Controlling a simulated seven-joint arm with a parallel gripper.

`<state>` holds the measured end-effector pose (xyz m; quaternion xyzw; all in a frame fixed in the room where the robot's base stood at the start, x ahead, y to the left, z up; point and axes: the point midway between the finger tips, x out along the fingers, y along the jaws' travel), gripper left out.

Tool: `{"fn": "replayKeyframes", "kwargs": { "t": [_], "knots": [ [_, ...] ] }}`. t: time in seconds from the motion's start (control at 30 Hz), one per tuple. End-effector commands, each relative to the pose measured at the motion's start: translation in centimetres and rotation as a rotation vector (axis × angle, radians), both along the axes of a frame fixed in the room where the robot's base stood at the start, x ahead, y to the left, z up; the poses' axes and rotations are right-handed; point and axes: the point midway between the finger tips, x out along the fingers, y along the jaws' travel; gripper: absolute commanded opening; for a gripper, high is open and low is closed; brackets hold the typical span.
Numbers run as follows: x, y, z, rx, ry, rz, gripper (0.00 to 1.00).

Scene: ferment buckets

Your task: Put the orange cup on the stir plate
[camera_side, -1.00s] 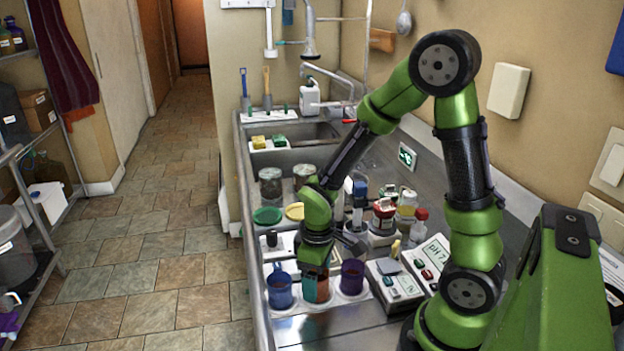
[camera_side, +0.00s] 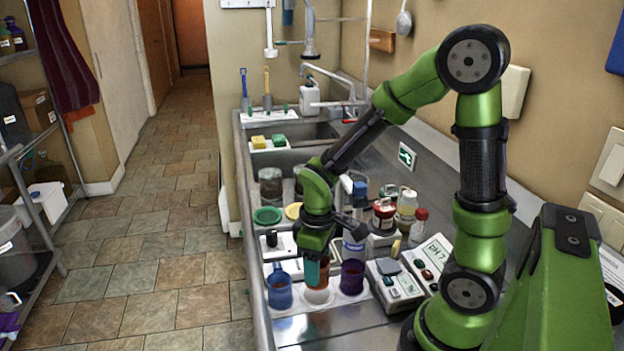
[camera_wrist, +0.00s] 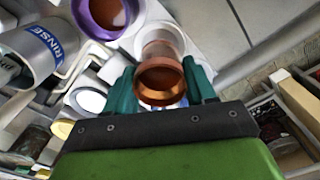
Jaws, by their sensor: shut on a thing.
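The orange cup (camera_side: 318,294) is upright at the white holder (camera_side: 338,299), between a blue cup (camera_side: 280,291) and a purple cup (camera_side: 352,277). My gripper (camera_side: 317,272) comes down on it from above, its teal fingers shut on it. In the wrist view the orange cup (camera_wrist: 161,82) sits between the two fingers of my gripper (camera_wrist: 160,72), its rim facing the camera. A white ring shows around its far end; I cannot tell if its base is clear of the holder. A low white unit with a dark knob (camera_side: 272,238) may be the stir plate; my arm partly hides it.
A grey device with buttons (camera_side: 396,286) and a pH meter (camera_side: 434,259) stand to the right. Bottles, including a red-labelled one (camera_side: 383,214), stand behind. In the wrist view a vessel marked RINSE (camera_wrist: 30,52) is close at left, beside the purple cup (camera_wrist: 106,14).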

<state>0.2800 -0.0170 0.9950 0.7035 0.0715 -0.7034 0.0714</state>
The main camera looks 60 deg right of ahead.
Motion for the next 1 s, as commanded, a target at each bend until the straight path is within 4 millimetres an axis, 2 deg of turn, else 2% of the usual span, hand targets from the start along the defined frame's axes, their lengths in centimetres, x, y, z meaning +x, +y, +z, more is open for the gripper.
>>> {"fn": "replayKeyframes", "kwargs": {
  "t": [0.03, 0.2, 0.37, 0.47, 0.7, 0.8, 0.9, 1.0],
  "knots": [
    [0.2, 0.0, 1.3, -0.001, -0.010, 0.001, 0.23],
    [0.1, 0.0, 4.5, -0.001, -0.007, 0.001, 0.23],
    [0.0, -0.8, 5.8, 0.000, 0.011, -0.025, 0.23],
    [1.3, -2.5, 6.0, 0.000, 0.017, -0.084, 0.23],
    [6.5, -9.1, 7.3, -0.003, 0.015, -0.369, 0.23],
    [8.1, -11.3, 8.1, -0.004, 0.007, -0.475, 0.23],
    [9.1, -12.5, 8.8, -0.005, 0.000, -0.544, 0.23],
    [9.6, -12.6, 8.9, -0.003, -0.005, -0.582, 0.23]
  ]
}}
